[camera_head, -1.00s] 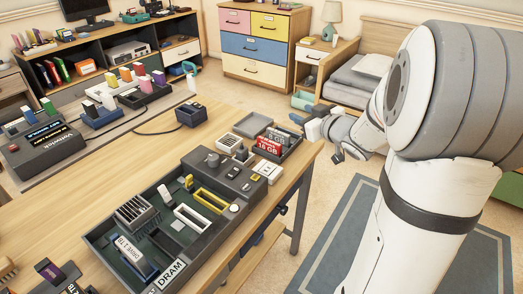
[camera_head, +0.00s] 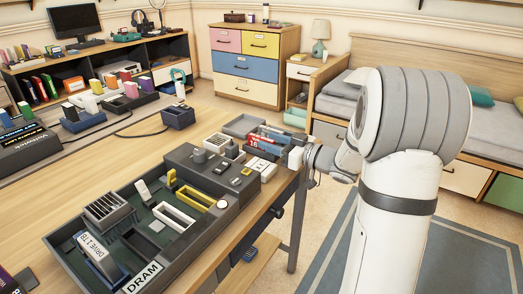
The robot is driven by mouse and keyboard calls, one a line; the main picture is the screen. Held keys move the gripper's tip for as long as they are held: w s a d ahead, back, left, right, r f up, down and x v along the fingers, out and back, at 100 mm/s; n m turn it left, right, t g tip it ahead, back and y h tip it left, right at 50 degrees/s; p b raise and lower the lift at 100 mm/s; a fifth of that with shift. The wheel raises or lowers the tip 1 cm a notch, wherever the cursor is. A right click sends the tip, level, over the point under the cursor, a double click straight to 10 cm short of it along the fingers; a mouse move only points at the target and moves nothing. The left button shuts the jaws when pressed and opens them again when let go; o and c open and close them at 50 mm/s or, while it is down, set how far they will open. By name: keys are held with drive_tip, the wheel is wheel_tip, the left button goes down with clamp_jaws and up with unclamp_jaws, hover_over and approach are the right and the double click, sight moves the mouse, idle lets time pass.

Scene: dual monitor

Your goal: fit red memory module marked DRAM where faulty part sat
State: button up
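The red module (camera_head: 254,140) stands in a dark tray (camera_head: 292,148) at the far end of the workbench. A "16" shows on it; the rest of its print is hidden or too small to read. My gripper (camera_head: 291,157) is at the tray's right side, close to the modules. Its fingers are too small and covered to tell open from shut, or whether they touch anything. The open dark case (camera_head: 62,262) carries a DRAM label (camera_head: 142,277) on its front edge. Inside are a yellow slot frame (camera_head: 197,197), a white slot frame (camera_head: 174,216) and a dark slot (camera_head: 140,241).
In the case stand a finned heatsink (camera_head: 108,210) and a blue-and-white DRIVE 1TB part (camera_head: 97,252). A raised grey block (camera_head: 215,172) lies between slots and tray.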

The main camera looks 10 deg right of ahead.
drive_tip(key=shift+w+a, duration=0.5)
drive_tip(key=shift+w, duration=0.05)
drive_tip(key=shift+c, duration=0.3)
clamp_jaws()
